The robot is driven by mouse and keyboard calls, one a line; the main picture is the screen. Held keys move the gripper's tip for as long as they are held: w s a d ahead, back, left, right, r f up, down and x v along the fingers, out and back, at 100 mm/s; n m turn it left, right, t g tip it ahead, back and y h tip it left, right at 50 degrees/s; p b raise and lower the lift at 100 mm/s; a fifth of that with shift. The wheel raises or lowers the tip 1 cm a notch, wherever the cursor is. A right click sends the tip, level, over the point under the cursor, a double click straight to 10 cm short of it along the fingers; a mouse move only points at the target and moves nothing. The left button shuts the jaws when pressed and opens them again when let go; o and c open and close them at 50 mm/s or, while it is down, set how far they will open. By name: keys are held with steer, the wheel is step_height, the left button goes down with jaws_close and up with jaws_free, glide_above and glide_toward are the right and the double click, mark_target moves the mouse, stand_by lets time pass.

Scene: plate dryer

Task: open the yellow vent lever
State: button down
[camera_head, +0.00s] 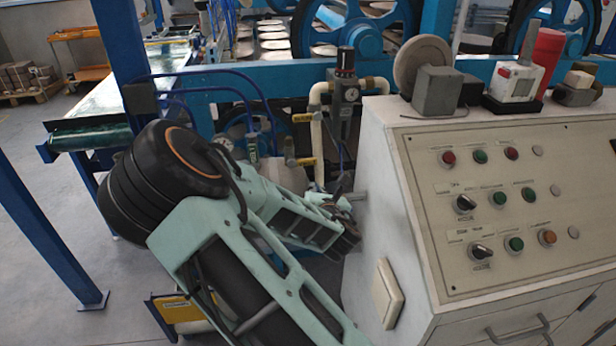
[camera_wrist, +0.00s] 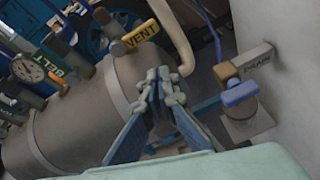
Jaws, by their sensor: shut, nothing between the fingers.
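The yellow vent lever (camera_wrist: 141,33), lettered "VENT", sits on top of a grey tank (camera_wrist: 70,118) in the wrist view, slanting up to the right. In the head view a yellow lever (camera_head: 300,161) shows above the tank, beyond my arm. My gripper (camera_wrist: 160,82) is shut and empty. In the wrist view its fingertips appear below and slightly right of the lever, with a visible gap between them. The gripper's distance from the lever in depth is hard to judge.
A green lever lettered "BELT" (camera_wrist: 38,66) and a round gauge (camera_wrist: 28,68) are left of the vent lever. A blue-handled valve (camera_wrist: 240,94) stands at right beside a pale wall. A cream pipe (camera_wrist: 176,40) rises just right of the vent lever. The control console (camera_head: 410,240) stands right of my arm.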

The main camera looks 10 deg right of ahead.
mark_target(302, 163)
steer(key=n, duration=0.1)
steer(key=f+n, duration=0.1)
steer(key=n, duration=0.1)
steer(key=shift+s+d+f, duration=0.1)
steer(key=shift+s+f, duration=0.2)
steer(key=shift+w, duration=0.1)
steer(key=w, duration=0.9)
steer(key=shift+r, duration=0.35)
steer(key=shift+w, duration=0.1)
steer(key=shift+w+n, duration=0.15)
steer(key=shift+n, duration=0.15)
